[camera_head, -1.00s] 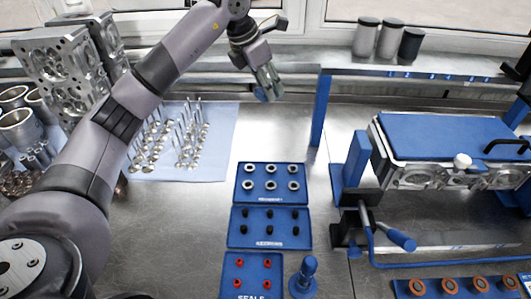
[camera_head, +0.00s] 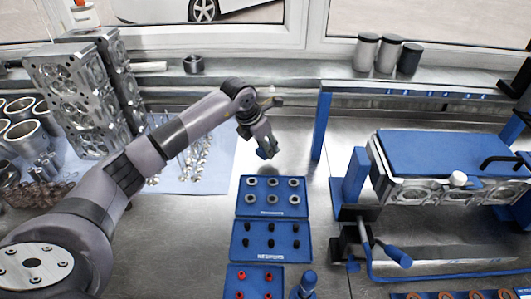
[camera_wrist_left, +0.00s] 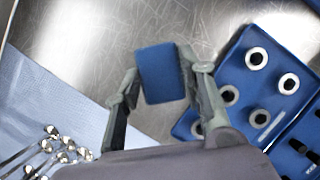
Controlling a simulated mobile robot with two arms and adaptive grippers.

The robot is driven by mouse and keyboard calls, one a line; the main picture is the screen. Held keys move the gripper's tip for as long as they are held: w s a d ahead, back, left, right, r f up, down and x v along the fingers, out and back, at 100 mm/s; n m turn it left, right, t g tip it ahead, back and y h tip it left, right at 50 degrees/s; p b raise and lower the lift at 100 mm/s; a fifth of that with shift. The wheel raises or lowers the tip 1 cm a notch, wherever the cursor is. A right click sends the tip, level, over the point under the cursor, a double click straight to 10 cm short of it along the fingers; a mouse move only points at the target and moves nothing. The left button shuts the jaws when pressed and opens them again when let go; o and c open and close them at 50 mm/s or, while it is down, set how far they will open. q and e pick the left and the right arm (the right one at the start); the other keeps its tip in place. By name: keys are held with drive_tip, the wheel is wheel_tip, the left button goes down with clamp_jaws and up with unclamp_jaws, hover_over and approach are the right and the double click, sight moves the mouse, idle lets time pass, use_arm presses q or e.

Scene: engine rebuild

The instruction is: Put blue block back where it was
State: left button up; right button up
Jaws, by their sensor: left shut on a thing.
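The blue block (camera_wrist_left: 161,73) is held between the two fingers of my left gripper (camera_wrist_left: 158,88) in the left wrist view, above the bare metal bench. In the head view, my left gripper (camera_head: 265,150) hangs just behind the blue tray of metal rings (camera_head: 240,196), with a small part of the block (camera_head: 263,154) showing at the fingertips. I cannot tell how high the block is above the bench. My right gripper does not show.
A light blue mat (camera_head: 218,172) with several valves lies to the left. More blue trays (camera_head: 236,240) stand in front. A blue post (camera_head: 321,125) rises on the right, beside a cylinder head on a blue stand (camera_head: 450,155). Bare bench (camera_head: 170,235) lies left of the trays.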

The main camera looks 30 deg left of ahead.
sight(263, 150)
use_arm(q)
wheel_tip(263, 150, down, 4)
drive_tip(key=shift+r+p, duration=0.1)
drive_tip(key=shift+p, duration=0.25)
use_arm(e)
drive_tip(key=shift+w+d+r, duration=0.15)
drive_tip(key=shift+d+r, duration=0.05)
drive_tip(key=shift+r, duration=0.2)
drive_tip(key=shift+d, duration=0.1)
use_arm(q)
drive_tip(key=o, duration=0.6)
drive_tip(key=shift+f, duration=0.2)
drive_tip(key=o, duration=0.5)
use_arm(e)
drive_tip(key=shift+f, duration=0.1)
use_arm(q)
drive_tip(key=shift+r, duration=0.1)
